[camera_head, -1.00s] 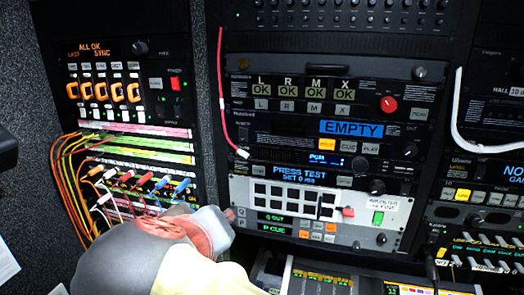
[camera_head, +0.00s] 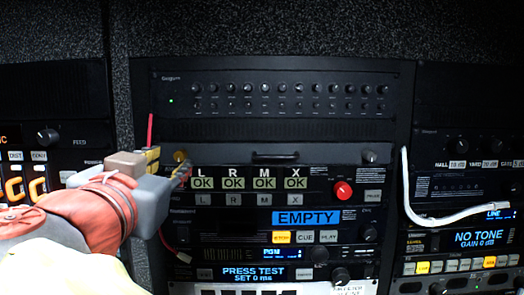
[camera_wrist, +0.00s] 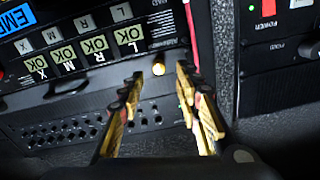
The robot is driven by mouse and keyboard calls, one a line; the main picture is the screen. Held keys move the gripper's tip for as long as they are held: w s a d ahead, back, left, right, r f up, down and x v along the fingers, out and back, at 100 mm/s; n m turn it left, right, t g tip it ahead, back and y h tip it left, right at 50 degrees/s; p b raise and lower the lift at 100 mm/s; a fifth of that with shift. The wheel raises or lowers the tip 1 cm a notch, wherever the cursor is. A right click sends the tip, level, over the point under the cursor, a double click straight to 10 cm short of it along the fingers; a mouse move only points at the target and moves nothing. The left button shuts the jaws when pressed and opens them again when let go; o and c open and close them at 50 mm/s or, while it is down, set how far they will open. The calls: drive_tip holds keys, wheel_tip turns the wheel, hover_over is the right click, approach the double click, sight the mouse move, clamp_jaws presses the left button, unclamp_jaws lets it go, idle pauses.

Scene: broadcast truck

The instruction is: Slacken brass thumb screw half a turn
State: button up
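My gripper (camera_head: 172,163) is close in front of the panel's left end, in the head view just left of and below the screw. In the wrist view my gripper (camera_wrist: 159,78) is open, with yellow-padded fingers on both sides and nothing held. I cannot tell whether either finger touches the screw.
A red cable (camera_head: 150,130) hangs down the rack's left edge, partly behind my gripper; in the wrist view it passes behind the right finger. A white cable (camera_head: 440,220) hangs at right.

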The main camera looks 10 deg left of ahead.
sight(179, 157)
drive_tip(key=w+p, duration=0.1)
drive_tip(key=w, duration=0.2)
drive_tip(key=shift+w+a+r, duration=0.1)
drive_tip(key=shift+w, duration=0.05)
drive_tip(key=shift+w+a, duration=0.15)
drive_tip(key=shift+w, duration=0.2)
drive_tip(key=shift+s, duration=0.1)
drive_tip(key=c, duration=0.8)
clamp_jaws()
